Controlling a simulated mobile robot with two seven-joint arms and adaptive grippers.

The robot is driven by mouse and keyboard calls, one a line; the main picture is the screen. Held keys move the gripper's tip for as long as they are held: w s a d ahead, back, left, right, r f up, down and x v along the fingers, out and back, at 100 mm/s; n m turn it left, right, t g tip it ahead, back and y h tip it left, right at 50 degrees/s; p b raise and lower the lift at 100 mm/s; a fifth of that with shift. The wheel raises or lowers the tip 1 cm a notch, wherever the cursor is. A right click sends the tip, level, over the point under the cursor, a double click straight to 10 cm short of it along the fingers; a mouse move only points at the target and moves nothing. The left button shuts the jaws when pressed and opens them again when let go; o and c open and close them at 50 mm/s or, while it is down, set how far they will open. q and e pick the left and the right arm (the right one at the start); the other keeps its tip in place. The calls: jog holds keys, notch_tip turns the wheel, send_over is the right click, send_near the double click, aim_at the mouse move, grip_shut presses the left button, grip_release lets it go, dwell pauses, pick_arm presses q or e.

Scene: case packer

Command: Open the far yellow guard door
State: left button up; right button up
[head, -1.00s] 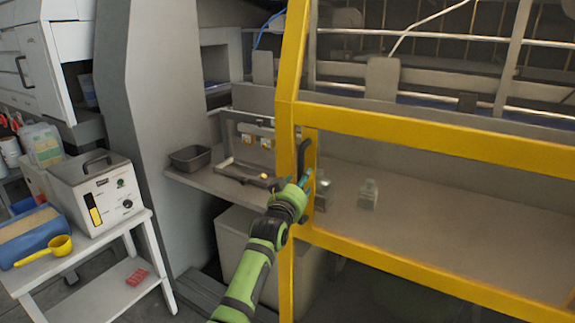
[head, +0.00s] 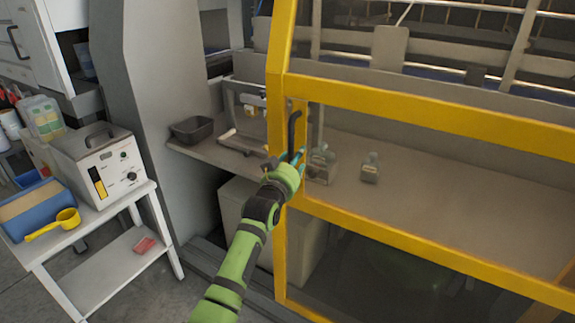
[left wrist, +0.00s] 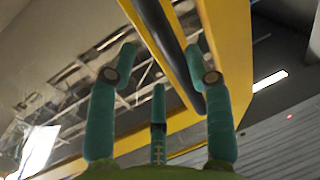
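The yellow guard door (head: 420,107) is a framed panel with an upright post at its left edge. It fills the right half of the head view and appears closed. A black upright handle (head: 293,128) is on the post; it also shows as a dark bar in the left wrist view (left wrist: 160,30). My left gripper (head: 298,158), green with teal fingers, is at the handle's lower end. In the left wrist view my left gripper (left wrist: 160,75) has its fingers spread, with the bar running between them. Firm contact is not visible. My right gripper is not in view.
A grey cabinet column (head: 150,120) stands beside the door. A dark tray (head: 192,129) sits on the shelf behind it.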

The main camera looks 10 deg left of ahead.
pick_arm(q)
jog(key=s+a+p, duration=0.1)
jog(key=s+p, duration=0.4)
jog(key=s, duration=0.1)
jog(key=shift+p, duration=0.3)
jog(key=shift+s, duration=0.1)
